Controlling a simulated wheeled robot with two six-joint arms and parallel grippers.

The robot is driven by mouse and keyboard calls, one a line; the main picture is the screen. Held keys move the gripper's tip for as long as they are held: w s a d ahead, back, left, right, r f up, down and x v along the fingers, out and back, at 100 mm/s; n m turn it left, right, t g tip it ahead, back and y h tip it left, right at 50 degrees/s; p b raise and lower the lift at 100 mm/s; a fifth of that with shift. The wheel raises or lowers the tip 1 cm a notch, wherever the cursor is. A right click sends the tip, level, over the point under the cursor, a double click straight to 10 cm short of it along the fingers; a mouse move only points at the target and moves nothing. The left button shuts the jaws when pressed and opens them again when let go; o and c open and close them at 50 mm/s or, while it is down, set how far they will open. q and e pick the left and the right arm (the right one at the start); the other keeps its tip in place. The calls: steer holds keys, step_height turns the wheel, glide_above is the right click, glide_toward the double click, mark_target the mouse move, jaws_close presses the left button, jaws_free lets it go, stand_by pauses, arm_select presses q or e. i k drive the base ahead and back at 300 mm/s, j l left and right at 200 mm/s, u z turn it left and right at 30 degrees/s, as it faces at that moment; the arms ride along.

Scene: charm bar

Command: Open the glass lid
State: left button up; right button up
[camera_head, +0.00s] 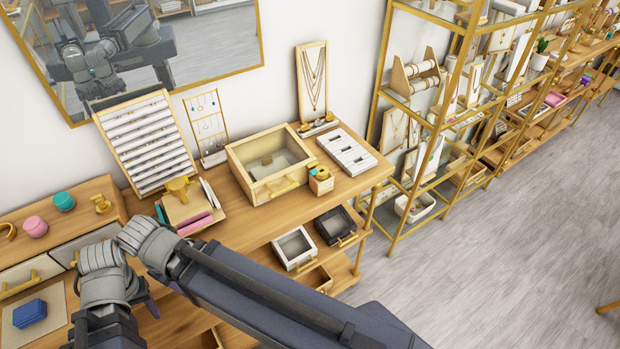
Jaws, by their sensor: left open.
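The display box (248,187) is a light wooden case on the middle of the wooden counter. Its glass lid (270,160) lies closed on top, with a gold-coloured handle (283,187) on the front. A pale shape shows through the glass. My left gripper (112,290) is at the lower left, well apart from the box and nearer to me. It is open and seems empty; its fingertips are partly hidden by my own grey arm joints. I cannot make out my right gripper.
A slanted ring display (148,138), pink boxes (195,223) and an earring stand (208,128) are left of the box. A small wooden holder (320,181) and a white tray (346,152) are right of it. A necklace stand (312,82) is behind. Glass shelving (440,95) stands farther right.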

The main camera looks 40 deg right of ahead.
mark_target(312, 161)
steer(key=z, duration=1.35)
